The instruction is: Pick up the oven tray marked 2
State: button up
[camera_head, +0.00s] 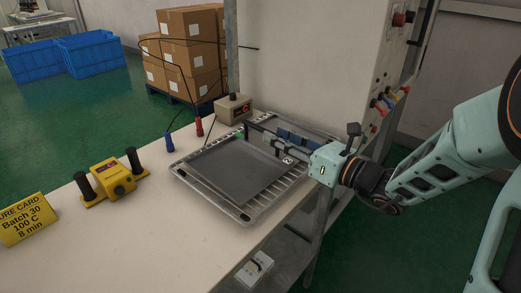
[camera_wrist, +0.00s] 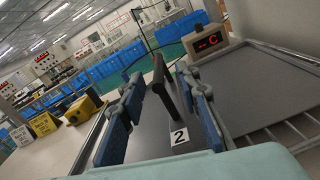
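The oven tray is a flat dark grey tray (camera_head: 225,178) on a wire rack on the bench in the head view. A white tag marked 2 (camera_wrist: 180,136) lies on it in the wrist view; a small white tag (camera_head: 288,160) shows by my gripper in the head view. A dark upright bar handle (camera_wrist: 165,88) stands on the tray. My gripper (camera_wrist: 160,78) has its blue fingers apart, one on each side of the handle, with gaps visible. It also shows at the tray's right side in the head view (camera_head: 270,137), partly hiding the handle.
A beige box with a red display (camera_head: 235,108) stands behind the rack (camera_head: 250,216). A tall pale cabinet (camera_head: 310,60) rises behind.

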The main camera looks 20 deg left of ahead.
aim_at(247, 122)
jog(key=b+x, duration=0.1)
jog(key=x, duration=0.5)
jog(key=shift+s, duration=0.15)
grip_shut()
dwell(0.4)
